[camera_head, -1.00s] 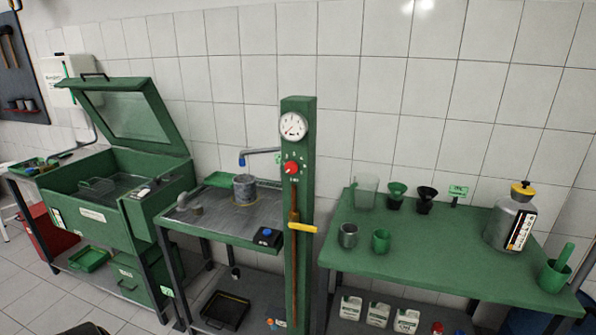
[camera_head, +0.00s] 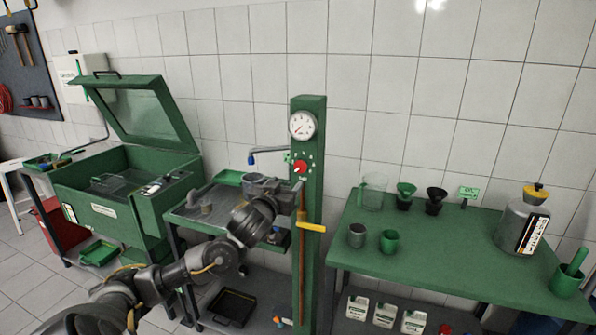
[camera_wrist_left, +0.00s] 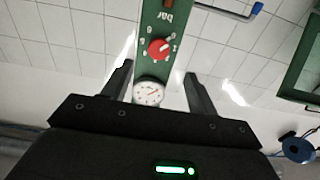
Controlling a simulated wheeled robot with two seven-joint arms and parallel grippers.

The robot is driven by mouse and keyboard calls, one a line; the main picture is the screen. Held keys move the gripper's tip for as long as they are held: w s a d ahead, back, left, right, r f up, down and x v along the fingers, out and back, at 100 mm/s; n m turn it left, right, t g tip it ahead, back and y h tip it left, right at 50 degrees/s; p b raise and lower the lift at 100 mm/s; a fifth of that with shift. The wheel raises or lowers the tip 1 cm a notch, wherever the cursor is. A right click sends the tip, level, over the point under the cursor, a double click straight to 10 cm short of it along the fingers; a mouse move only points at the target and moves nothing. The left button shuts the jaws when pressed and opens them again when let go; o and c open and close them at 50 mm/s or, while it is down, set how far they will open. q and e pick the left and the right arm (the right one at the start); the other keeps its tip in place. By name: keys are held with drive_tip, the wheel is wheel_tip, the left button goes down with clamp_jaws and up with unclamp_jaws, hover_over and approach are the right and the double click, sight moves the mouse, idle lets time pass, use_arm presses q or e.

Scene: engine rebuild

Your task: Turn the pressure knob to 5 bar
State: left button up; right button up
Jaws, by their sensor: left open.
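The red pressure knob (camera_head: 300,167) sits on the green column (camera_head: 311,150), with number marks around it. A round white gauge (camera_head: 302,125) is above the knob. My left gripper (camera_head: 292,188) is in front of the column, a little below and left of the knob; its fingertips are hard to make out there. In the left wrist view, which is upside down, the gripper (camera_wrist_left: 159,72) is open and empty. There the knob (camera_wrist_left: 159,48) lies beyond the gap between the fingertips, apart from them. The knob's exact setting is too small to read. My right gripper is not in view.
A yellow lever (camera_head: 312,227) sticks out from the column below the knob. A bent pipe with a blue end (camera_head: 252,158) juts out left of the column. A green table (camera_head: 455,255) with cups, funnels and a canister stands right. A green open-lidded washer (camera_head: 125,165) stands left.

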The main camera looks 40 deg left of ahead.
sight(300, 168)
use_arm(q)
drive_tip(key=p+x, duration=0.1)
drive_tip(key=x, duration=0.2)
drive_tip(key=p+x, duration=0.1)
drive_tip(key=x, duration=0.2)
drive_tip(key=p+x, duration=0.2)
drive_tip(key=x, duration=0.1)
drive_tip(key=shift+w+r, duration=0.15)
drive_tip(key=shift+r, duration=0.1)
drive_tip(key=shift+x, duration=0.75)
drive_tip(key=shift+f, duration=0.15)
drive_tip(key=shift+a, duration=0.1)
drive_tip(key=c, duration=1)
